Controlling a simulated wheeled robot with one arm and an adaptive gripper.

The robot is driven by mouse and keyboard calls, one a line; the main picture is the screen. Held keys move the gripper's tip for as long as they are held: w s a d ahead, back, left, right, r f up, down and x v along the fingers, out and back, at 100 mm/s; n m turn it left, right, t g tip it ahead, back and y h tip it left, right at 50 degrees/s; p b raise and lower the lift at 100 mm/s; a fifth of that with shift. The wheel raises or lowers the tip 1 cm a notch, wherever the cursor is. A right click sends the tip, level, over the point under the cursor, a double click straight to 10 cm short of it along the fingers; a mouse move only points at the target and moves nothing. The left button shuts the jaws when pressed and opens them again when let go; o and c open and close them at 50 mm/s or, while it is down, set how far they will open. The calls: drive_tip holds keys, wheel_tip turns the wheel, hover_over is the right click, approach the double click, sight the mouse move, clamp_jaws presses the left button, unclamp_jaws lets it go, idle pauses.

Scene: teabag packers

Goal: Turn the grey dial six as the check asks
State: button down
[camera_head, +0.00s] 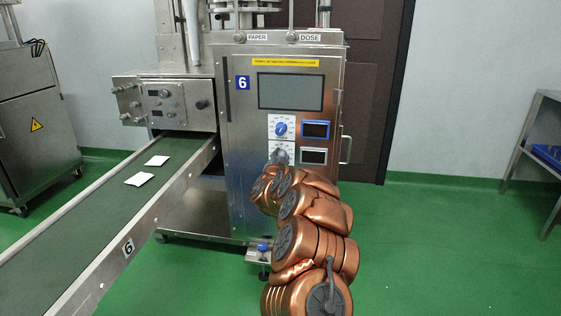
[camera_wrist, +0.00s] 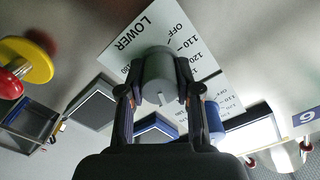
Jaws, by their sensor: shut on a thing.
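The grey dial (camera_wrist: 158,72) stands on a white scale plate (camera_wrist: 135,45) marked LOWER, with OFF, 110 and 120 printed on it. My gripper (camera_wrist: 157,92) is shut on the grey dial, one finger on each side. A pale pointer line shows on the dial's near side, but its exact reading is unclear. In the head view, my gripper (camera_head: 277,160) is at the machine's front panel, below the blue dial (camera_head: 281,128), and largely hides the grey dial. The machine bears a blue 6 sign (camera_head: 242,82).
A dark screen (camera_head: 290,91) sits above the dials, with a blue-framed display (camera_head: 316,130) and a lower display (camera_head: 314,156) at their right. A red button (camera_wrist: 9,84) on a yellow disc shows in the wrist view. A conveyor (camera_head: 90,208) carries two white packets.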

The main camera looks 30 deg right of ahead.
drive_tip(key=shift+m, duration=0.5)
drive_tip(key=shift+b, duration=0.3)
drive_tip(key=c, duration=0.8)
unclamp_jaws()
drive_tip(key=v, duration=1.2)
